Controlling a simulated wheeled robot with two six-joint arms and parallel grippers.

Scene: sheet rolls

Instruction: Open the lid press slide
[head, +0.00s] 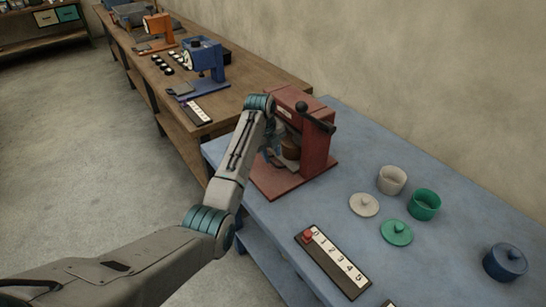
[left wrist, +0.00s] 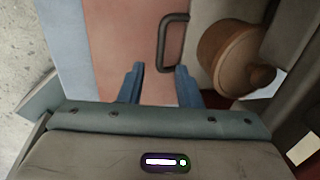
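The red lid press (head: 318,148) stands upright on the blue table, with a dark lever and round knob at its top. A brown round pot (head: 291,149) sits inside it and also shows in the left wrist view (left wrist: 228,55). In the left wrist view a dark U-shaped handle (left wrist: 163,45) stands on a reddish flat part of the press. My left gripper (left wrist: 158,72) is open, its two blue fingers apart, just short of the handle's near end. I cannot tell whether they touch it. In the head view my arm partly hides the press front. My right gripper is not in view.
A wooden bench with a blue press (head: 205,62) stands behind.

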